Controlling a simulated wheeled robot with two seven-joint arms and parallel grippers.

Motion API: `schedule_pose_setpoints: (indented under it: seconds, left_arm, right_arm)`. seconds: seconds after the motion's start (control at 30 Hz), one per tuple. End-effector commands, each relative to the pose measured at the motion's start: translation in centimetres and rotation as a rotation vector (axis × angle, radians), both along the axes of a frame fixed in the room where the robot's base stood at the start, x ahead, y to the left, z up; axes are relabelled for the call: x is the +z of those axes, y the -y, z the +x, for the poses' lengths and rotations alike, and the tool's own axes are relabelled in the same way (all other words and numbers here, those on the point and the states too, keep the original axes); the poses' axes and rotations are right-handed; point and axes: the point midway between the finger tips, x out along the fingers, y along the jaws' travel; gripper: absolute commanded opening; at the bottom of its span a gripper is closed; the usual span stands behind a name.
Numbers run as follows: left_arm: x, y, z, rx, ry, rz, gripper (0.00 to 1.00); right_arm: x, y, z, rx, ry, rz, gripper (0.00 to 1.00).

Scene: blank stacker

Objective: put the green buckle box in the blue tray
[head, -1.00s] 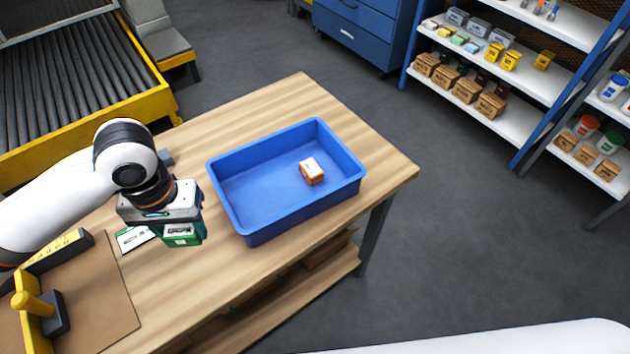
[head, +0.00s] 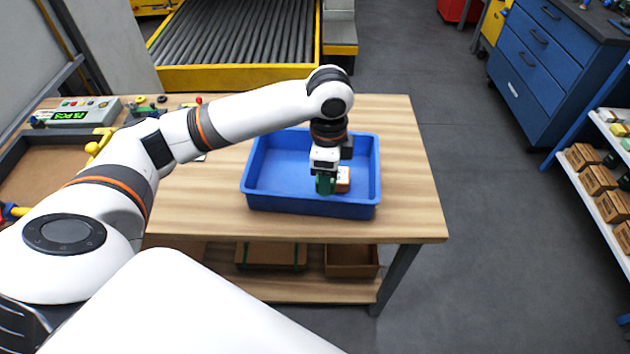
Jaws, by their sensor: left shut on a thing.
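The blue tray (head: 270,195) stands on the wooden table. My left gripper (head: 325,184) points down over the right part of the tray and is shut on the green buckle box (head: 325,185). Little of the green box shows below the jaws. I cannot tell whether it touches the tray floor. An orange and white box (head: 343,180) lies in the tray just right of the green box, partly hidden by the gripper. My right gripper is not in view.
The wooden table (head: 205,215) has bare room left and right of the tray. A device with a green display (head: 75,113) and a brown board (head: 30,172) lie at the left. A roller conveyor (head: 235,40) stands behind the table. Blue drawers (head: 550,60) stand at the right.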

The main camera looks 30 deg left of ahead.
Motion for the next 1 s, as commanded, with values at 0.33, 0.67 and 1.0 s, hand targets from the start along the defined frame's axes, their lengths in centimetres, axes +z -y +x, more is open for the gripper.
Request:
schedule_pose_setpoints:
  seconds: [0.33, 0.67, 1.0]
  left_arm:
    - [-1.2, -3.8, 4.4, -0.745, 0.002, 0.005, 0.28]
    - [-2.3, -7.2, 7.1, -1.351, -0.001, 0.008, 0.28]
    - [-4.8, -8.2, 7.6, -1.530, -0.006, 0.004, 0.28]
  right_arm:
    - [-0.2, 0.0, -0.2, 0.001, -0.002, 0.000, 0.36]
    - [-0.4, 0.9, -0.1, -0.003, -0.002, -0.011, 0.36]
    - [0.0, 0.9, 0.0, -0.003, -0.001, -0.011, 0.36]
